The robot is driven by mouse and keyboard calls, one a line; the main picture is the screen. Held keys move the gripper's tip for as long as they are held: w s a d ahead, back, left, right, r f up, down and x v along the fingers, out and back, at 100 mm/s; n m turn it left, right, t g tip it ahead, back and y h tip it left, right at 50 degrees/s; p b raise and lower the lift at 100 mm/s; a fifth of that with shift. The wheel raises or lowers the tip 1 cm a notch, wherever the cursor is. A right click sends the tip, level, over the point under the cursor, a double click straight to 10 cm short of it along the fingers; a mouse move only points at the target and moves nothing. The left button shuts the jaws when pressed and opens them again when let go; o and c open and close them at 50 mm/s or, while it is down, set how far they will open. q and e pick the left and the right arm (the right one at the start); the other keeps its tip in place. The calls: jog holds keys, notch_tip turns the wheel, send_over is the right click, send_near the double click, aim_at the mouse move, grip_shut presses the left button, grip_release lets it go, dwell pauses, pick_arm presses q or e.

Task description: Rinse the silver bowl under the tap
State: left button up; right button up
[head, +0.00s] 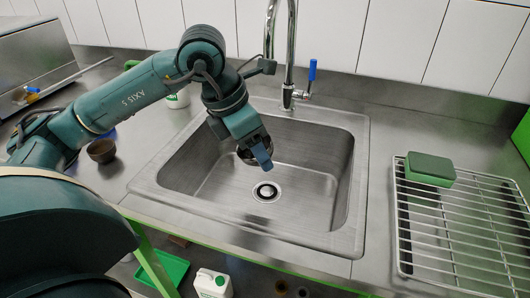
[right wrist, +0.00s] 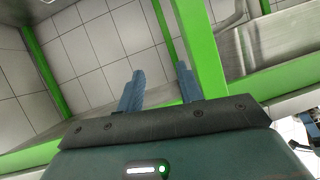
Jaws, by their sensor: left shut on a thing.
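My left gripper (head: 262,157) reaches over the sink basin (head: 210,170) with its blue fingers pointing down. It is shut on the silver bowl (head: 246,157), which looks dark here and is mostly hidden behind the fingers. The bowl is held above the basin, behind the drain (head: 266,191). The chrome tap (head: 291,50) rises behind the basin, with a blue lever (head: 312,72) on its right. No water shows, and the tap's outlet is out of the picture. My right gripper (right wrist: 160,85) shows in the right wrist view, open and empty, with its blue fingers apart.
A wire drying rack (head: 450,235) stands right of the sink, with a green sponge (head: 430,168) on its back left corner. A brown bowl (head: 101,150) stands on the counter at left. A green tray (head: 165,270) and a white canister (head: 212,284) are below the counter.

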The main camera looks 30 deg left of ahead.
aim_at(240, 153)
pick_arm(q)
jog(key=r+n, duration=0.1)
jog(key=n, duration=0.1)
jog(key=r+n+t+y, duration=0.1)
jog(key=n, duration=0.1)
jog(key=s+a+n, duration=0.1)
jog(key=n, duration=0.1)
jog(key=shift+s+r+t+y+p, duration=0.1)
jog(key=shift+r+t+y+p, duration=0.3)
jog(key=n, duration=0.1)
jog(key=r+n+y, duration=0.1)
jog(key=a+n+y, duration=0.1)
jog(key=n, duration=0.1)
jog(key=shift+s+r, duration=0.25)
jog(key=shift+s, duration=0.1)
jog(key=w+a+f, duration=0.1)
jog(key=w, duration=0.5)
jog(key=w+a+f, duration=0.1)
jog(key=w+a, duration=0.1)
jog(key=w, duration=0.5)
jog(key=shift+w+f, duration=0.25)
jog(key=shift+f, duration=0.15)
pick_arm(e)
jog(key=shift+w+a, duration=0.1)
jog(key=shift+a, duration=0.1)
